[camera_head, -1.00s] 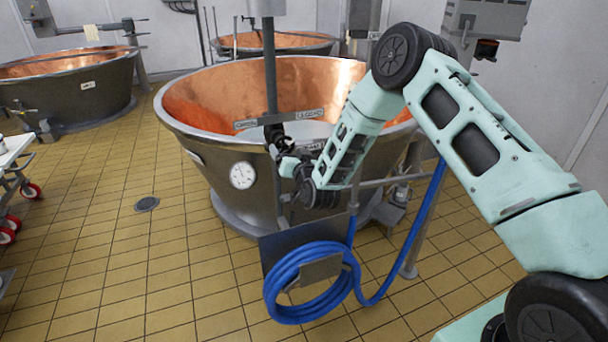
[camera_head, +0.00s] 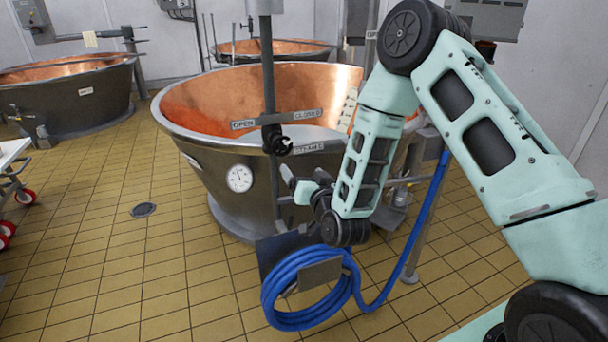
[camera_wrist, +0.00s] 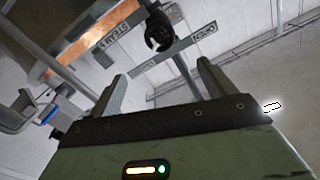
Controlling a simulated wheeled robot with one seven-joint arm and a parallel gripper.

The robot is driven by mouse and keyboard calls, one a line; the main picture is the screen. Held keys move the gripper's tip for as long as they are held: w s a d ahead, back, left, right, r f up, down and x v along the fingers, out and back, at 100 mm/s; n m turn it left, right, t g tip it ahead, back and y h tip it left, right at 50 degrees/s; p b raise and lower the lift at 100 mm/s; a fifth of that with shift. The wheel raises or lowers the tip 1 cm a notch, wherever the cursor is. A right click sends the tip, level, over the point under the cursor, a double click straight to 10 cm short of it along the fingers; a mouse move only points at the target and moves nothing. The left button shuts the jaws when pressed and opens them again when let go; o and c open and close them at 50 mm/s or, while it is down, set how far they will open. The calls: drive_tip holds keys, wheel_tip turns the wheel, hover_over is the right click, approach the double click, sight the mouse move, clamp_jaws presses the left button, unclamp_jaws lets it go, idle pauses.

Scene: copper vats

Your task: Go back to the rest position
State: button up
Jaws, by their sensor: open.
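My gripper (camera_head: 296,184) is in front of the near copper vat (camera_head: 190,112), below and a little right of a black steam valve part (camera_head: 277,140). In the wrist view my gripper (camera_wrist: 162,72) shows two grey fingers spread apart with nothing between them. The black valve part also shows in the wrist view (camera_wrist: 158,30), beyond the fingertips and apart from them. Signs reading OPEN (camera_head: 243,124), CLOSED (camera_head: 307,115) and STEAM (camera_head: 311,148) sit around the valve.
A coiled blue hose (camera_head: 290,312) hangs on a bracket below my gripper. A dial gauge (camera_head: 240,177) is on the vat's front. Another vat (camera_head: 85,105) stands at the left, one behind (camera_head: 235,55). A trolley (camera_head: 12,165) is at the left edge.

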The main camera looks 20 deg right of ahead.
drive_tip(key=s+a+r+n+g+y, duration=0.3)
drive_tip(key=s+a+n+g+y, duration=0.3)
drive_tip(key=s+a+g, duration=0.7)
drive_tip(key=s+r+n+g+h, duration=0.2)
drive_tip(key=s, duration=1)
drive_tip(key=s+d+r+n+g+h, duration=0.1)
drive_tip(key=s+r+n+g+h, duration=0.1)
drive_tip(key=s, duration=1)
drive_tip(key=shift+s+d+r+n+g+h, duration=0.2)
drive_tip(key=shift+d+n+g+h, duration=0.1)
drive_tip(key=shift+n+g+h, duration=0.3)
drive_tip(key=shift+w, duration=0.1)
